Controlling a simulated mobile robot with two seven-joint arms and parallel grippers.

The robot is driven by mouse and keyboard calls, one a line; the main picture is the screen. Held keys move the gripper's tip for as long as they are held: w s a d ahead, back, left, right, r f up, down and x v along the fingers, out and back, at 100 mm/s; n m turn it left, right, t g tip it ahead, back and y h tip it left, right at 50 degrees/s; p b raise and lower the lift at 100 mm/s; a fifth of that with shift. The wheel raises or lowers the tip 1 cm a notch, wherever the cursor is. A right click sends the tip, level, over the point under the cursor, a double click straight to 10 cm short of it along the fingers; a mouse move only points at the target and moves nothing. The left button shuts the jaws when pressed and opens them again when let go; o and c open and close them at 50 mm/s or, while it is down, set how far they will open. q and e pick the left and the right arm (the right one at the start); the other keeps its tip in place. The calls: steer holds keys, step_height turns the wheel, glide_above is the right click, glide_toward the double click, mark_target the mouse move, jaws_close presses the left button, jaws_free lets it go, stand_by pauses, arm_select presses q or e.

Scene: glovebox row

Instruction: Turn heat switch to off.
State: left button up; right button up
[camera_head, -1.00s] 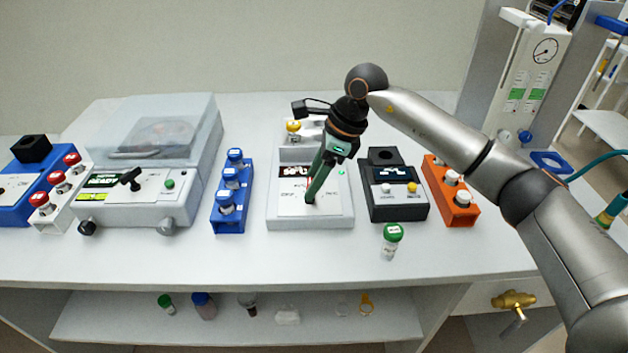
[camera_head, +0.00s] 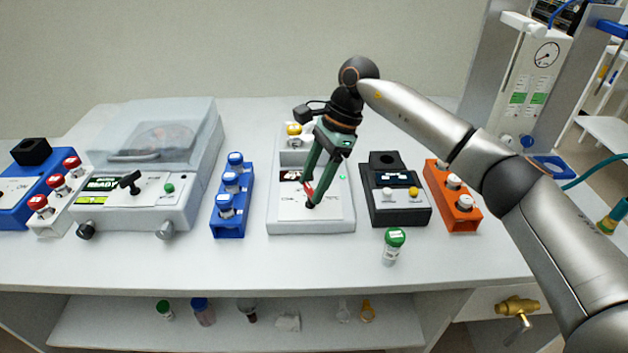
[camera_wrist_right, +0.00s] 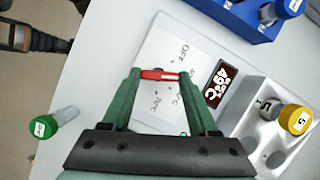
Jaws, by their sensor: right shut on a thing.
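The heat switch is a red bar-shaped knob (camera_wrist_right: 160,75) on the sloped white panel of the heater unit (camera_head: 283,224). In the head view the red knob (camera_head: 309,188) shows partly between the fingers. My right gripper (camera_head: 309,194) comes down from above and is shut on the knob, with a green finger at each end of the bar. In the right wrist view the gripper (camera_wrist_right: 159,75) spans the bar. An OFF label (camera_wrist_right: 183,53) is printed above and right of the knob, with temperature labels below it. Which mark the knob points to cannot be told.
A blue vial rack (camera_head: 229,219) stands left of the heater and a black device (camera_head: 398,207) close on its right. A green-capped vial (camera_head: 393,245) stands in front. A yellow-capped vial (camera_head: 294,136) sits at the heater's back. The bench front is mostly clear.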

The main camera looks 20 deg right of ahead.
steer(key=o, duration=1.4)
steer(key=v, duration=1.2)
steer(key=shift+r, duration=0.3)
steer(key=shift+s, duration=0.1)
